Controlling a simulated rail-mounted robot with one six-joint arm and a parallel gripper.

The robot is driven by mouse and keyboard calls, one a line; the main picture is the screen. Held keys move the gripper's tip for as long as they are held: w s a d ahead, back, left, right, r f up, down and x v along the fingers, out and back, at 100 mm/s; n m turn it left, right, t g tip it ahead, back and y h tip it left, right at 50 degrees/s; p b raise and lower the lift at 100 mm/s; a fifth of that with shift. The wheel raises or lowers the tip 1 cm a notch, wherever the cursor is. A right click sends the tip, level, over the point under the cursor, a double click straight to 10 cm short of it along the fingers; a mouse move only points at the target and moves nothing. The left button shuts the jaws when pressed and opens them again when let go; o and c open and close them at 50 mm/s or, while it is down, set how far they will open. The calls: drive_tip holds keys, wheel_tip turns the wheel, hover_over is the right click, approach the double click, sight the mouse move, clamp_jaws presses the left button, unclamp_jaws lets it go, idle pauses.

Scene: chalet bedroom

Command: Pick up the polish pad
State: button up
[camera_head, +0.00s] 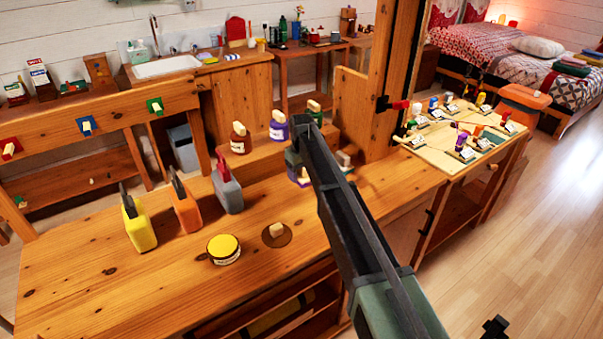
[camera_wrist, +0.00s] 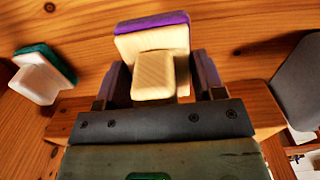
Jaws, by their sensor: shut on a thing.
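My gripper (camera_head: 298,163) is low over the wooden bench, to the right of its middle. In the wrist view my gripper (camera_wrist: 160,82) is shut on a cream pad (camera_wrist: 180,42) with a square knob and a purple layer along its far edge. Part of this purple pad (camera_head: 300,179) shows beside my gripper in the head view. A similar pad with a teal layer (camera_wrist: 43,75) lies to the left in the wrist view; this teal pad (camera_head: 344,159) is right of my gripper in the head view. I cannot tell whether the held pad touches the bench.
On the bench (camera_head: 90,281) stand yellow (camera_head: 139,226), orange (camera_head: 186,214) and grey (camera_head: 229,190) containers, a yellow tin (camera_head: 224,250) and a brown disc with a block (camera_head: 277,236). Brown (camera_head: 240,144) and purple (camera_head: 279,132) bottles stand behind. A wooden post (camera_head: 390,80) rises at right.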

wheel_tip(320, 180, up, 14)
drive_tip(key=p, duration=1.1)
drive_tip(key=shift+p, duration=0.4)
drive_tip(key=shift+r, duration=0.1)
drive_tip(key=shift+o, duration=1.1)
drive_tip(key=shift+c, duration=0.7)
